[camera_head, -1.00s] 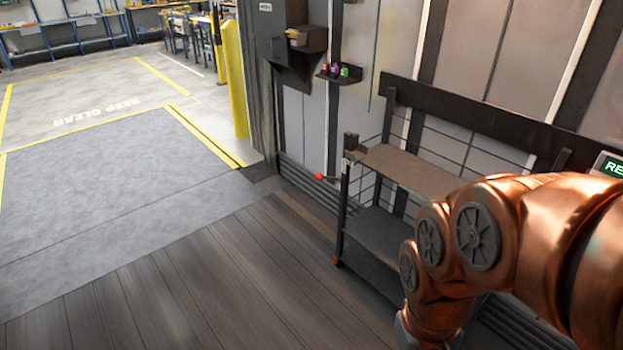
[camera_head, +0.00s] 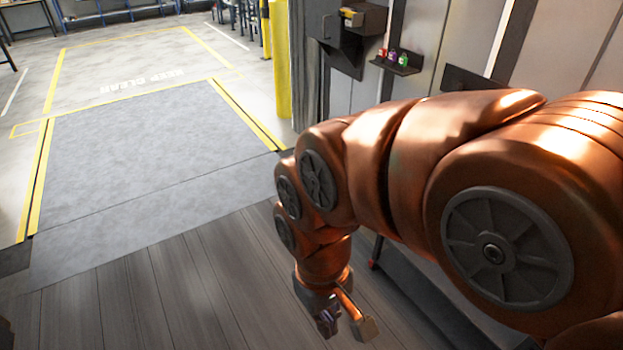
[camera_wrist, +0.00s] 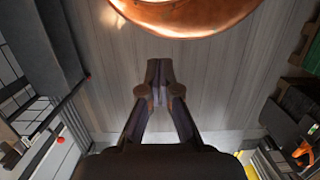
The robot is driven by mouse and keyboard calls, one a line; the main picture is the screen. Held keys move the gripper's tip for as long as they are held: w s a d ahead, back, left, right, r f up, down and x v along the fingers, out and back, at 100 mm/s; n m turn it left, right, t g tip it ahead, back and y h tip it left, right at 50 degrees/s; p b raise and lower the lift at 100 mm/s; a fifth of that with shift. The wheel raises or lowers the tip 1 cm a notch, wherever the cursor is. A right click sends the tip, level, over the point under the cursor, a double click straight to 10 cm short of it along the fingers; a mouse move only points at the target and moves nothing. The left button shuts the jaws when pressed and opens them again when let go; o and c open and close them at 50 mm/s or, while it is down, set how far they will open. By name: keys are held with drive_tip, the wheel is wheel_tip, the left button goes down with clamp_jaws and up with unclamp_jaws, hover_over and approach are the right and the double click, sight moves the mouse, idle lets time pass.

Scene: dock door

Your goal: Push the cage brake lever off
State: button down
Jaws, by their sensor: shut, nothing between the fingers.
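The cage (camera_wrist: 62,108) stands at the left in the wrist view. In the head view my copper arm covers most of it; a dark lower shelf (camera_head: 425,290) shows below the arm. In the wrist view a small red knob (camera_wrist: 60,140) by the cage's end looks like the brake lever's tip; its angle cannot be told. Another red spot (camera_wrist: 88,75) sits at a cage corner by the floor. In the head view the lever is hidden. My gripper (camera_wrist: 159,75) is shut and empty, over the plank floor to the right of the cage, apart from the knob.
The plank floor (camera_head: 180,280) is clear, leading to a grey dock plate (camera_head: 160,150) edged by yellow lines. A yellow post (camera_head: 281,60) stands beside the doorway. A small wall shelf (camera_head: 397,64) holds bottles. Dark equipment (camera_wrist: 300,105) with orange parts is at the right in the wrist view.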

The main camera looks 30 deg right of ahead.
drive_tip(key=shift+w+a, duration=0.1)
drive_tip(key=shift+w, duration=0.3)
